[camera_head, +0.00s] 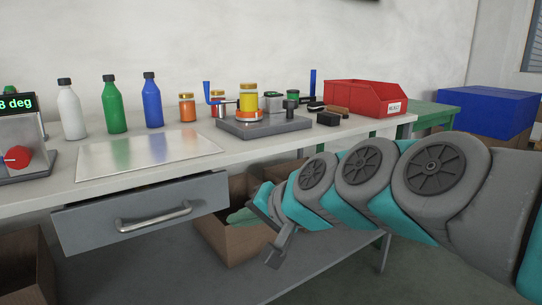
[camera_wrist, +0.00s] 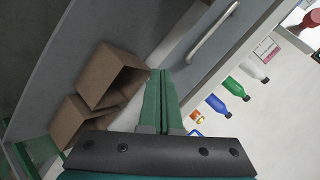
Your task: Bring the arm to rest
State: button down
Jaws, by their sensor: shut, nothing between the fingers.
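My gripper (camera_wrist: 161,76) shows in the wrist view as two green fingers lying side by side, shut with nothing between them. In the head view, my arm reaches in from the right, and its end with the green fingers (camera_head: 242,216) is low in front of the bench, just right of the open drawer (camera_head: 150,212). The fingers are partly hidden there by the wrist. In the wrist view the drawer handle (camera_wrist: 213,33) is beyond the fingers, to the upper right. I cannot tell the exact gap between fingers and drawer.
The bench (camera_head: 250,149) carries bottles, jars, a metal plate (camera_head: 150,151), a grey fixture (camera_head: 264,127) and a red bin (camera_head: 365,98). Cardboard boxes (camera_wrist: 110,76) lie below. A blue box (camera_head: 487,112) is at the right. Free floor lies in front.

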jog(key=s+d+f+n+g+h, duration=0.1)
jog(key=s+d+f+g+h, duration=0.1)
jog(key=s+d+f, duration=0.4)
jog(key=s+d+f+n+g+h, duration=0.1)
jog(key=s+d+f+g+h, duration=0.1)
jog(key=s+f, duration=0.4)
jog(key=s+d+f+g+h, duration=0.2)
jog(key=s+d+f, duration=0.2)
jog(key=s+d, duration=0.2)
jog(key=s+d+f+g+h+p, duration=0.1)
jog(key=s+d+f+g+h, duration=0.1)
jog(key=s+d, duration=0.4)
notch_tip(320, 180, down, 2)
jog(key=shift+s+d+f+n+g, duration=0.3)
jog(key=shift+s+g, duration=0.3)
jog(key=shift+s, duration=0.35)
